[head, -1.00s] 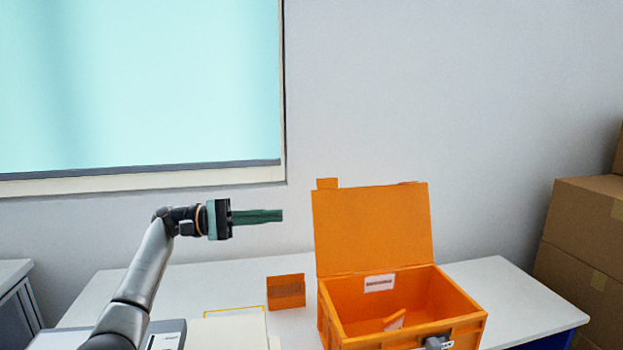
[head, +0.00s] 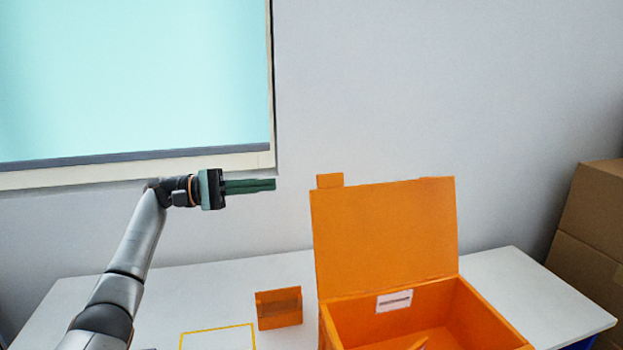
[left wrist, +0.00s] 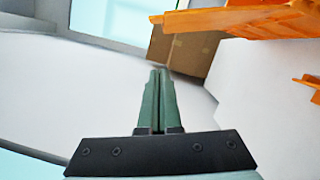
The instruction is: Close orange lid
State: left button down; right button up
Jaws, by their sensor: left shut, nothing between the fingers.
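The orange lid (head: 385,235) stands upright, hinged at the back of the orange box (head: 332,325), which is open. The lid has a small tab at its upper left corner. My left gripper (head: 274,185) is shut and empty. In the head view it is left of the lid, at about the height of its top edge and apart from it. In the left wrist view the green fingers of the left gripper (left wrist: 160,72) are together, and orange parts (left wrist: 245,18) show at the upper right. My right gripper is not in view.
A small orange holder (head: 279,308) stands on the white table (head: 225,280) left of the box. A yellow-edged rectangle (head: 217,336) lies nearer. Cardboard boxes (head: 592,235) stand at the right. A wall and window (head: 130,80) are behind.

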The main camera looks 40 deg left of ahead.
pick_arm(q)
jog(key=w+d+r, duration=0.2)
jog(key=w+d, duration=0.1)
jog(key=d, duration=0.7)
jog(key=shift+d, duration=0.25)
jog(key=shift+r, duration=0.1)
jog(key=shift+d+p, duration=0.1)
jog(key=shift+p, duration=0.2)
